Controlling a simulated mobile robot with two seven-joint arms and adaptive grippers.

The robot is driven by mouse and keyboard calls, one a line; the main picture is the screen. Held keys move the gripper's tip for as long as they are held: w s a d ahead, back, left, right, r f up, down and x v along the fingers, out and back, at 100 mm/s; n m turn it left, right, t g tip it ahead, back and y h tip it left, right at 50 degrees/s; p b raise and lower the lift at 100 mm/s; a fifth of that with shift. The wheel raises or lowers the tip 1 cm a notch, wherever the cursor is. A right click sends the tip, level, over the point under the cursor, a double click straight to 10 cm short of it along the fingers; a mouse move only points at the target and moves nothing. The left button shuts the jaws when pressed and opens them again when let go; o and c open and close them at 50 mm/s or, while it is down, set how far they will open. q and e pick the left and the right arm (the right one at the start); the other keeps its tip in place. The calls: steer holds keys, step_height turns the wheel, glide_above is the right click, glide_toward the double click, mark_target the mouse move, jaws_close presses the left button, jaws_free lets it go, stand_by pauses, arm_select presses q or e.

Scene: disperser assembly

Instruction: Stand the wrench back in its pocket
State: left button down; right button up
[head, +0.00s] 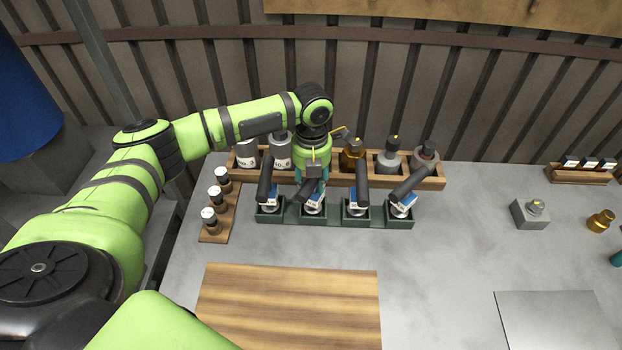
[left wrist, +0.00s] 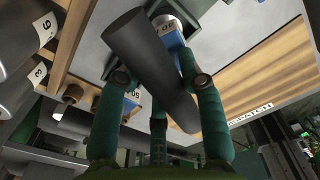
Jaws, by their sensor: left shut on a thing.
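A dark-handled tool (left wrist: 150,55) with a blue and white label, which I take to be the wrench, lies between the teal fingers of my left gripper (left wrist: 160,84) in the left wrist view. In the head view the left gripper (head: 312,187) points down over the second pocket from the left of a green holder (head: 335,217). It is shut on the tool. The tool's label (head: 313,206) shows at that pocket; whether its foot is seated is hidden. Similar tools stand in the pockets on both sides (head: 265,182) (head: 360,182) (head: 404,184). My right gripper is out of view.
A wooden rack (head: 432,184) with several bottles stands close behind the holder. A small rack (head: 215,232) of capped vials is to its left. A striped wooden board (head: 290,305) lies in front.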

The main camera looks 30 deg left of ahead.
arm_select(q)
steer(key=c, duration=0.8)
jaws_free()
step_height(320, 180, up, 11)
steer(key=b, duration=0.3)
steer(key=shift+d+r, duration=0.1)
steer(key=shift+r, duration=0.5)
